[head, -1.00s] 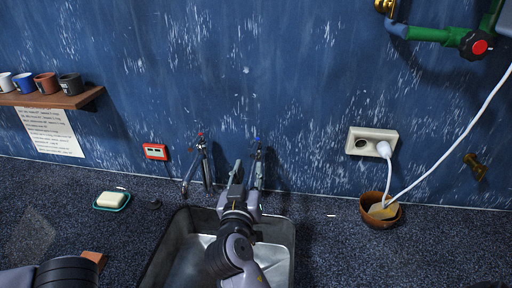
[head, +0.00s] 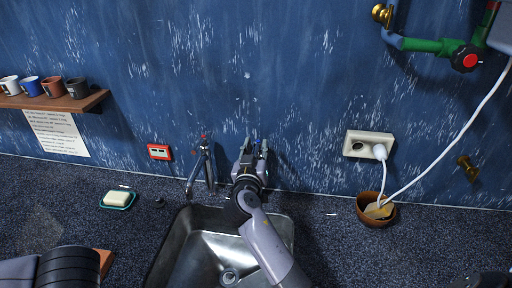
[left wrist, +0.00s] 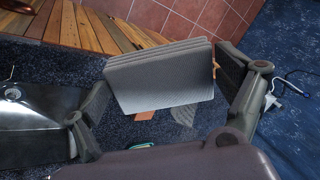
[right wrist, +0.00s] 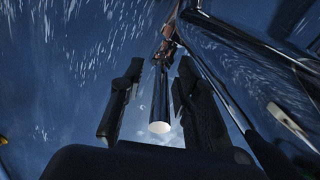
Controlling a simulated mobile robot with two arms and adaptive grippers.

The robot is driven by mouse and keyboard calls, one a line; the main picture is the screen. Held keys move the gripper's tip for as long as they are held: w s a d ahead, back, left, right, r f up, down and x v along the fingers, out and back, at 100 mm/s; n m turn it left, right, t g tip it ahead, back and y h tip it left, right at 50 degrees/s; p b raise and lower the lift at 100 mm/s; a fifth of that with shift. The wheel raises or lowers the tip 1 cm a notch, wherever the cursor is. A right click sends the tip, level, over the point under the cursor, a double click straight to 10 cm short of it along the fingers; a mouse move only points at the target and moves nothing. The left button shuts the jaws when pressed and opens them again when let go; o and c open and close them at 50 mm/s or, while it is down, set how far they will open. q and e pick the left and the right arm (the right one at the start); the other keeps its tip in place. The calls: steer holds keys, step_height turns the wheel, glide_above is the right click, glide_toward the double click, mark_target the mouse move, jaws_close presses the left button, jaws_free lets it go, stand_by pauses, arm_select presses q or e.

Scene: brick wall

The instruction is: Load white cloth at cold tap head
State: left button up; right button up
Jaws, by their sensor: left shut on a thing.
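A folded, light grey-white cloth (left wrist: 160,77) with several layers shows in the left wrist view. My left gripper (left wrist: 168,92) is shut on it, with a finger at each side. The cold tap (head: 263,148), with a blue mark, stands at the wall behind the sink. My right gripper (head: 247,148) is at it and hides much of it. In the right wrist view a chrome tube of a tap (right wrist: 160,95) lies between the open fingers, with gaps on both sides.
The steel sink (head: 180,240) lies below my right arm. A red-marked tap (head: 203,165) stands just left of my right gripper. A soap dish (head: 117,199) is on the left and a brown bowl (head: 364,210) on the right. The dark counter right of the sink is mostly clear.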

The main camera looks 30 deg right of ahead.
steer(key=shift+c, duration=0.2)
jaws_close()
steer(key=shift+s+a+r, duration=0.1)
steer(key=shift+r, duration=0.1)
stand_by(0.4)
